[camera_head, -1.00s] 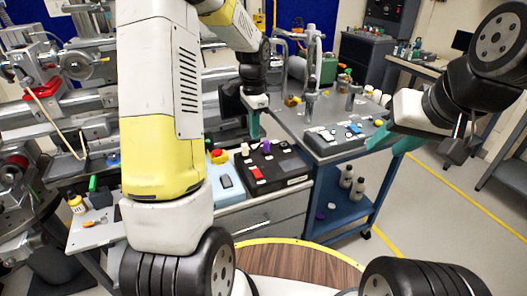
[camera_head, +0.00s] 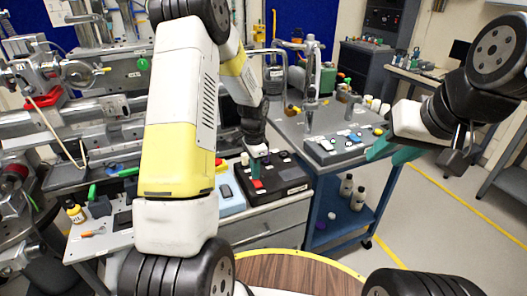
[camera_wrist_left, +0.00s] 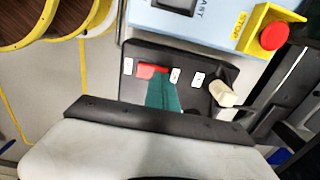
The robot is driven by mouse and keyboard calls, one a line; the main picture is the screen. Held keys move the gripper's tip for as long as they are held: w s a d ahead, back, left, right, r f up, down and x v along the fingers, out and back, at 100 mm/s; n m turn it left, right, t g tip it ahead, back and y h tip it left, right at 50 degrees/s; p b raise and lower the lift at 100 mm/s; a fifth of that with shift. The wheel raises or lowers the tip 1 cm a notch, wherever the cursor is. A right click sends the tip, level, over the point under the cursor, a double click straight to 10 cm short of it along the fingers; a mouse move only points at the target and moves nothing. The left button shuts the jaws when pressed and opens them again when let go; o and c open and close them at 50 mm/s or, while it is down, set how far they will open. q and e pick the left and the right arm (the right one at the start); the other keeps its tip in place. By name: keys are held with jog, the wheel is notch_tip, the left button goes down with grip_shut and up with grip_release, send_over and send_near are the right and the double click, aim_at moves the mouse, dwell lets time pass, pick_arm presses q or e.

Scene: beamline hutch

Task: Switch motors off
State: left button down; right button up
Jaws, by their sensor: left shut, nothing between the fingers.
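A black control box (camera_head: 290,180) sits on the drawer cabinet, with a red switch (camera_head: 258,184) near its front left. In the left wrist view the red switch (camera_wrist_left: 152,71) lies between small white labels, next to a cream knob (camera_wrist_left: 222,94). My left gripper (camera_head: 257,175) points down over the box, shut and empty. In the wrist view its green fingertips (camera_wrist_left: 161,82) are at the red switch and hide part of it; I cannot tell whether they touch. My right gripper (camera_head: 393,153) hangs at the right, away from the box, its two green fingers apart.
A pale blue box (camera_head: 230,193) with a red stop button (camera_wrist_left: 273,36) on yellow stands left of the black box. A blue cart (camera_head: 345,215) at the right carries a grey switch box (camera_head: 340,150) and bottles. A wooden round top (camera_head: 290,272) is in front.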

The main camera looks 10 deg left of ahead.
pick_arm(q)
jog(key=shift+f, duration=0.45)
jog(key=shift+a+f, duration=0.1)
jog(key=shift+f, duration=0.1)
